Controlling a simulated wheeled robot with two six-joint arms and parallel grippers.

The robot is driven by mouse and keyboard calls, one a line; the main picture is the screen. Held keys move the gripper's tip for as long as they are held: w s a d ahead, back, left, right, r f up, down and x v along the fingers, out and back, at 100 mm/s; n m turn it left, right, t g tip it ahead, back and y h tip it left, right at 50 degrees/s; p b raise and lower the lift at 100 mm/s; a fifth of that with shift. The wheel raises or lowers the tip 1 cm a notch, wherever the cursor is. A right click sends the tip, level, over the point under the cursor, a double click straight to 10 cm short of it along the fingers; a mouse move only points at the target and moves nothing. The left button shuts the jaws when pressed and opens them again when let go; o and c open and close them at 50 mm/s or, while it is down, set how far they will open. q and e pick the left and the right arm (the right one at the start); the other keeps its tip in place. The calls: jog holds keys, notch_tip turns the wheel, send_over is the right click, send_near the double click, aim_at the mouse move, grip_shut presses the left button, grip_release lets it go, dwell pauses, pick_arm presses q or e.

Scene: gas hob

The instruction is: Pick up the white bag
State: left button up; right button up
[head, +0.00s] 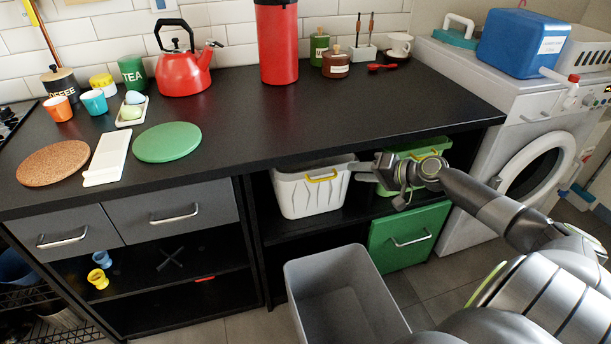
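I see nothing that is clearly a bag. A white container (309,192) with a yellow handle stands on the shelf under the counter; it looks like a stiff tub. My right gripper (357,173) is just right of this container, in front of the shelf opening, with its fingers pointing left toward the container's upper right edge. The fingers look apart, with nothing seen between them. Whether a fingertip touches the container cannot be told. My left gripper is out of view.
A green container (416,148) sits behind my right gripper on the shelf, above a green drawer (408,238). A grey open bin (345,300) stands on the floor in front. The black counter (330,118) is above. A washing machine (520,150) stands at the right.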

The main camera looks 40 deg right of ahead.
jog(key=shift+a+r+x, duration=0.1)
jog(key=shift+a+x, duration=0.1)
jog(key=shift+x, duration=1.15)
jog(key=shift+a+r+x, duration=0.15)
jog(key=shift+x, duration=1.25)
jog(key=shift+s, duration=0.1)
grip_shut()
